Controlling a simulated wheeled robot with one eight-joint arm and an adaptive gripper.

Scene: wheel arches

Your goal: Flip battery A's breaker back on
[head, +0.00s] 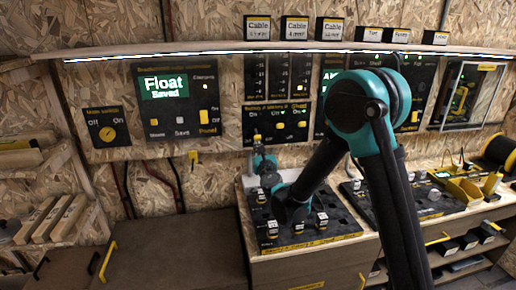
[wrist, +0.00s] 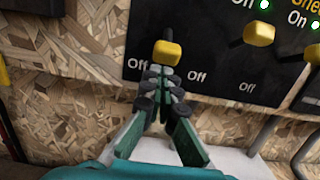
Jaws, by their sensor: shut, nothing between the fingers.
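The breaker panel (head: 277,124) on the wall has a row of yellow-knobbed levers. Its leftmost lever, taken as battery A's breaker (head: 257,137), sits lower than the others, close to its Off label; the wrist view also shows its yellow knob (wrist: 167,53). The two levers to its right sit higher, with green lights lit above. My gripper (head: 258,151) is just below the leftmost lever. In the wrist view my gripper (wrist: 160,72) is shut and empty, its fingertips right under that knob. I cannot tell whether they touch it.
A Float display panel (head: 178,98) and a main switch panel (head: 103,127) are to the left. A shelf (head: 220,50) with labelled boxes runs above. A bench with a black tray (head: 340,222) of small parts stands below my arm. Bare wall lies under the panel.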

